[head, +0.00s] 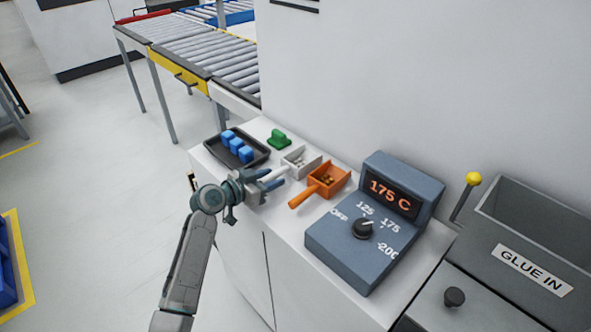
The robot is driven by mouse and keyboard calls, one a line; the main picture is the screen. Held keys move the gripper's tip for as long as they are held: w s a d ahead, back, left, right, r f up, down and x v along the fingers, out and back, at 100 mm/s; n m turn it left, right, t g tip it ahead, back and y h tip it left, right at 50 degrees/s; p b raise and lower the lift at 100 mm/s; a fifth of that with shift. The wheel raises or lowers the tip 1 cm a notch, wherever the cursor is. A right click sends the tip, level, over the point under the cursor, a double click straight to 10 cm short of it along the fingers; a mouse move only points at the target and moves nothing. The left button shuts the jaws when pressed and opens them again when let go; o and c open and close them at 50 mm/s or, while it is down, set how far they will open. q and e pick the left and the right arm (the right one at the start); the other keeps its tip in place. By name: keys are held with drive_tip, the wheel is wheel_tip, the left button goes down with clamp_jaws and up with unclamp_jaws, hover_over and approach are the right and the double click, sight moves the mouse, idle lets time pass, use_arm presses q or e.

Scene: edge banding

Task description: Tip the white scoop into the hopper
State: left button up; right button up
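The white scoop (296,162) holds small pale pellets and sits on the white counter, its handle pointing left toward my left gripper. My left gripper (269,179) is at the end of that handle; its two fingers look apart, one on each side of it, and I see no firm contact. The grey hopper (510,216), labelled GLUE IN, stands at the far right, with its open top showing. My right gripper is not in view.
An orange scoop (330,177) with brownish contents sits just right of the white one. A grey control box (370,237) reading 175 C stands between the scoops and hopper. A black tray (257,158) with blue blocks and a green object (279,139) lie behind.

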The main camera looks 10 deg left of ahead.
use_arm(q)
clamp_jaws()
drive_tip(key=shift+r+p, duration=1.1)
drive_tip(key=shift+r, duration=0.75)
drive_tip(key=shift+r+p, duration=1)
drive_tip(key=shift+r, duration=0.75)
